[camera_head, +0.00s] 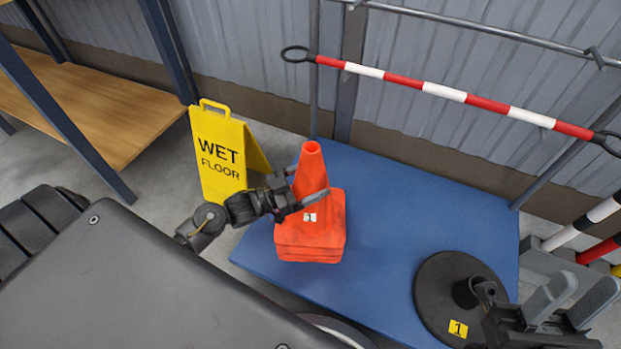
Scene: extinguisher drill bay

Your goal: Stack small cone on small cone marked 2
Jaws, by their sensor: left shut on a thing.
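An orange cone (311,172) stands upright on the blue mat, with a small white tag low on its front that seems to read 1. My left gripper (312,186) is shut on this cone's body from the left, a finger on each side. The square orange base (311,243) below looks thick and layered, as if one cone sits over another. The lower cone's body and any mark 2 are hidden. My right gripper (572,302) is open and empty at the bottom right, above the mat's edge region.
The blue mat (400,190) has free room right of the cones. A black round base (435,285) tagged 1 lies at lower right. A yellow wet floor sign (218,158) stands left. A red-white bar (445,92) crosses behind; striped posts (580,222) stand far right.

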